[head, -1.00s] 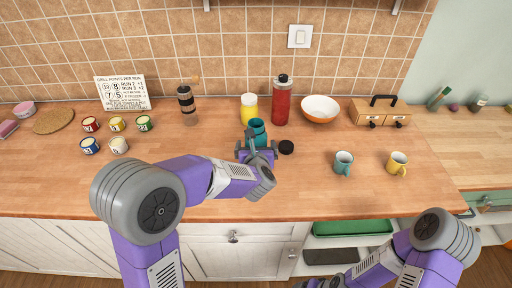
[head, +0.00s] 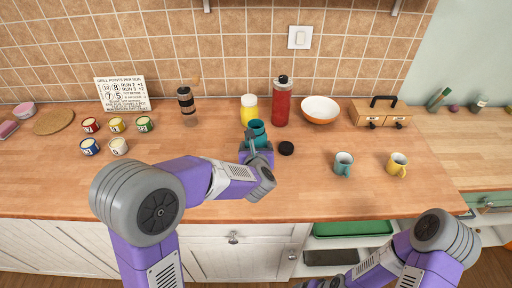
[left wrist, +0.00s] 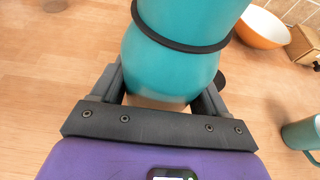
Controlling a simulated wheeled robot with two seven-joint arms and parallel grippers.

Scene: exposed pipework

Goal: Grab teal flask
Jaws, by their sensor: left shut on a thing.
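The teal flask (head: 257,128) stands on the wooden counter, partly hidden in the head view by my left gripper (head: 256,146). In the left wrist view the flask (left wrist: 180,55) has a dark band around it and sits between the two fingers of my left gripper (left wrist: 163,90). The left gripper is shut on the flask. My right arm (head: 432,235) is low at the right of the head view; its gripper is out of the picture.
A black lid (head: 286,148) lies right of the flask. A yellow jar (head: 249,112) and a red bottle (head: 282,103) stand close behind. A white-and-orange bowl (head: 320,109), teal mug (head: 343,164) and yellow mug (head: 397,164) are farther right. The front counter is clear.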

